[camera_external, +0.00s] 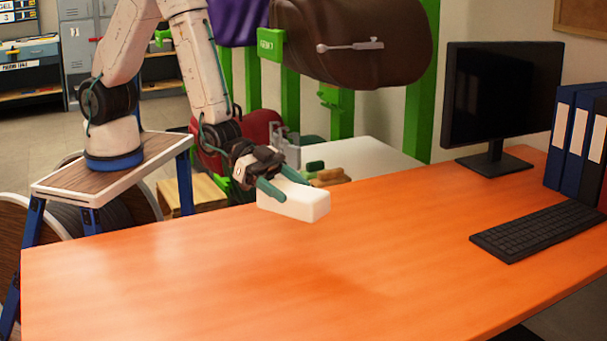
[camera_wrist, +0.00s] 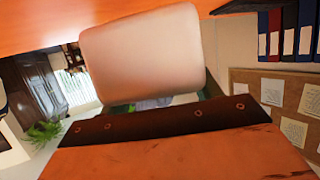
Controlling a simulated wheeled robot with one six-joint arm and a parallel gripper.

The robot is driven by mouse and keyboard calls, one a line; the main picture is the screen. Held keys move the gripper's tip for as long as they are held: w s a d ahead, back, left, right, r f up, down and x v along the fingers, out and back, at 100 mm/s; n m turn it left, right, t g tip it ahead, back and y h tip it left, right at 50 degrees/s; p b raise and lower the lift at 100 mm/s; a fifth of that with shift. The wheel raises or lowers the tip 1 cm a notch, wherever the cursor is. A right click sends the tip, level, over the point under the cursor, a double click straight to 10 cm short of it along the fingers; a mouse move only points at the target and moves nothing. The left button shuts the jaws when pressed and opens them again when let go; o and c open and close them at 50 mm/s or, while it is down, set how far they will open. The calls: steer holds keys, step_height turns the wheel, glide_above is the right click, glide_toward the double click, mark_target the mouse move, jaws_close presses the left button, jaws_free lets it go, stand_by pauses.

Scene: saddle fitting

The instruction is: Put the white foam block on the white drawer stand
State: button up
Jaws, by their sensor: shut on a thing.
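My gripper (camera_external: 270,186) is shut on the white foam block (camera_external: 303,207), with its green fingers on the block's near and far sides. The block is at the far edge of the orange desk, left of the middle; I cannot tell if it clears the desktop. In the wrist view the white foam block (camera_wrist: 145,55) fills the upper middle and hides most of the fingers. A white flat top (camera_external: 372,157), seemingly the white drawer stand, shows behind the desk; its front is hidden by the desk.
Green and brown pieces (camera_external: 325,175) lie on the white top, beside the block. The orange desk (camera_external: 260,275) is clear in front. A monitor (camera_external: 500,100), keyboard (camera_external: 540,230) and binders (camera_external: 580,140) stand at the right. A brown saddle (camera_external: 350,40) hangs on a green rack behind.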

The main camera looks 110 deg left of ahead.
mark_target(285, 213)
steer(key=s+a+f+n+y, duration=0.1)
steer(key=a+f+n+y, duration=0.1)
steer(key=a, duration=0.6)
steer(key=s+a+f+n+y, duration=0.1)
steer(key=a+f+y, duration=0.1)
steer(key=a, duration=0.6)
steer(key=shift+a+n+y, duration=0.3)
steer(key=shift+n, duration=0.1)
steer(key=shift+w, duration=0.1)
steer(key=d+r+m+h, duration=0.1)
steer(key=d, duration=0.5)
steer(key=w+d+m+h, duration=0.1)
steer(key=d+m+h, duration=0.1)
steer(key=d, duration=0.4)
steer(key=w+d+r+m+h, duration=0.1)
steer(key=d+h, duration=0.1)
steer(key=d, duration=0.4)
steer(key=shift+d+r, duration=0.3)
steer(key=shift+r, duration=0.05)
steer(key=f, duration=0.3)
steer(key=shift+d+f+m+g, duration=0.25)
steer(key=shift+f+m+g, duration=0.05)
steer(key=shift+f+g, duration=0.1)
steer(key=shift+f, duration=2.15)
steer(key=shift+f, duration=0.1)
steer(key=o, duration=1.1)
steer(key=shift+c, duration=0.2)
